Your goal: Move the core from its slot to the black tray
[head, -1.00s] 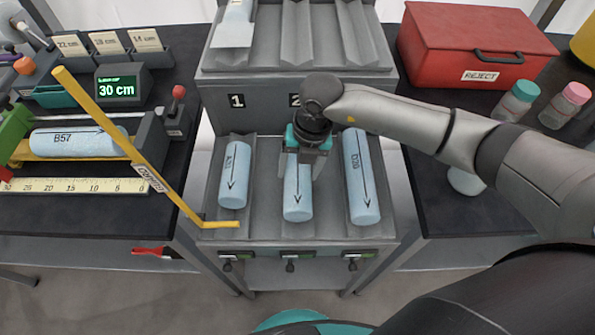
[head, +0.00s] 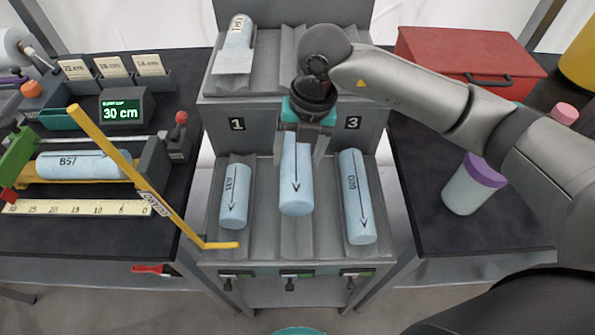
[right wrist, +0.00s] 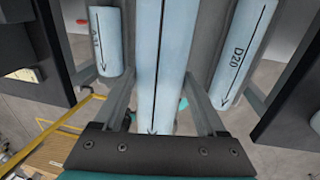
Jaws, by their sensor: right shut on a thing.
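My right gripper (head: 301,155) is shut on the middle light blue core (head: 296,185), which bears a black arrow. It holds the core raised above the middle slot (head: 296,235) of the grey rack. In the right wrist view the core (right wrist: 163,60) lies between the two fingers of the gripper (right wrist: 160,105). The core with a label like A31 (head: 235,200) lies in the left slot and D20 (head: 357,200) in the right slot. I cannot make out a black tray. My left gripper is not in view.
A core (head: 238,32) lies on the upper rack level. A yellow bar (head: 130,160) reaches over the rack's left front. Core B57 (head: 85,164) lies in the measuring device at left. A red box (head: 465,65) and purple-lidded jar (head: 473,185) stand on the right table.

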